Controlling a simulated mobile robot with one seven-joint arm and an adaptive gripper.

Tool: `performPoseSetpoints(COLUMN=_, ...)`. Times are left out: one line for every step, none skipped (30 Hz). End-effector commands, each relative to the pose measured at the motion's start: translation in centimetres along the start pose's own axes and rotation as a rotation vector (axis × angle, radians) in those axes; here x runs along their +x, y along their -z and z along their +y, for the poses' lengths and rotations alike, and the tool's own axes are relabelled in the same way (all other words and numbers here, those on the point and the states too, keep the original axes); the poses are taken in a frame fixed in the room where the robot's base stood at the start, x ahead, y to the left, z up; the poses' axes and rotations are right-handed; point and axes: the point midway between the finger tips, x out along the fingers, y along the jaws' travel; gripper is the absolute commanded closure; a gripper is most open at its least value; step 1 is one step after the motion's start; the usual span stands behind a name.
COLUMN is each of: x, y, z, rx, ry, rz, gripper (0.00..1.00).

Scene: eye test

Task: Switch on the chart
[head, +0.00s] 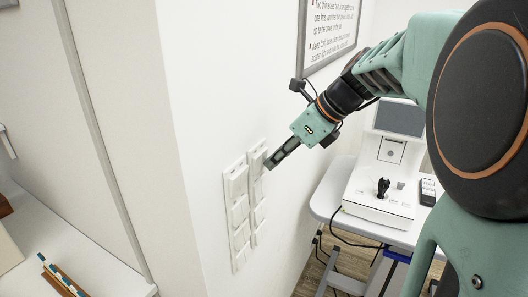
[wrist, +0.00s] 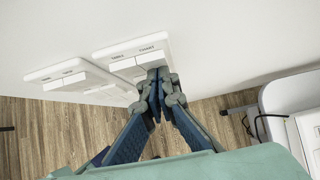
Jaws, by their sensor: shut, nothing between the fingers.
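Two tall white switch panels are mounted side by side on the white wall, the left panel (head: 238,218) and the right panel (head: 258,205). Each carries a column of white rocker switches. In the wrist view my gripper (wrist: 157,76) covers part of that panel's top switches. I cannot tell whether the tips touch a switch.
A framed text sign (head: 334,28) hangs on the wall above. A white table (head: 326,199) with a white instrument (head: 378,204) stands to the right, cables hanging beneath. A counter (head: 95,262) with a wooden rack (head: 60,276) is at left. Wooden floor (wrist: 40,130) lies below.

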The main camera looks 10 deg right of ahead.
Motion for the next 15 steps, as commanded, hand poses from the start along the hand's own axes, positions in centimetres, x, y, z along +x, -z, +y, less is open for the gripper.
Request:
performPoseSetpoints(x=-0.29, y=-0.29, z=0.01, rx=-0.001, ry=0.000, rz=-0.001, gripper=1.00)
performPoseSetpoints(x=-0.40, y=-0.37, z=0.01, rx=0.000, ry=0.000, rz=-0.001, gripper=1.00)
performPoseSetpoints(x=-0.56, y=-0.49, z=0.01, rx=0.000, ry=0.000, rz=-0.001, gripper=1.00)
performPoseSetpoints(x=-0.68, y=-0.58, z=0.02, rx=-0.001, ry=0.000, rz=-0.002, gripper=1.00)
performPoseSetpoints(x=-0.79, y=-0.66, z=0.02, rx=-0.001, ry=0.000, rz=-0.002, gripper=1.00)
performPoseSetpoints(x=-0.92, y=-0.77, z=0.02, rx=0.000, ry=0.000, rz=-0.002, gripper=1.00)
performPoseSetpoints(x=-1.02, y=-0.85, z=0.02, rx=-0.001, ry=0.000, rz=-0.002, gripper=1.00)
performPoseSetpoints(x=-1.12, y=-0.92, z=0.01, rx=-0.001, ry=0.000, rz=-0.002, gripper=1.00)
performPoseSetpoints(x=-1.21, y=-0.99, z=0.01, rx=-0.001, ry=0.000, rz=-0.002, gripper=1.00)
performPoseSetpoints(x=-1.25, y=-1.03, z=0.01, rx=-0.001, ry=0.000, rz=-0.003, gripper=1.00)
performPoseSetpoints(x=-1.27, y=-1.05, z=0.01, rx=-0.001, ry=0.000, rz=-0.003, gripper=1.00)
performPoseSetpoints(x=-1.27, y=-1.06, z=0.02, rx=-0.001, ry=0.000, rz=-0.003, gripper=1.00)
performPoseSetpoints(x=-1.25, y=-1.05, z=0.03, rx=-0.001, ry=0.000, rz=-0.003, gripper=1.00)
performPoseSetpoints(x=-1.22, y=-1.04, z=0.03, rx=-0.001, ry=0.000, rz=-0.003, gripper=1.00)
performPoseSetpoints(x=-1.19, y=-1.02, z=0.04, rx=-0.001, ry=0.000, rz=-0.003, gripper=1.00)
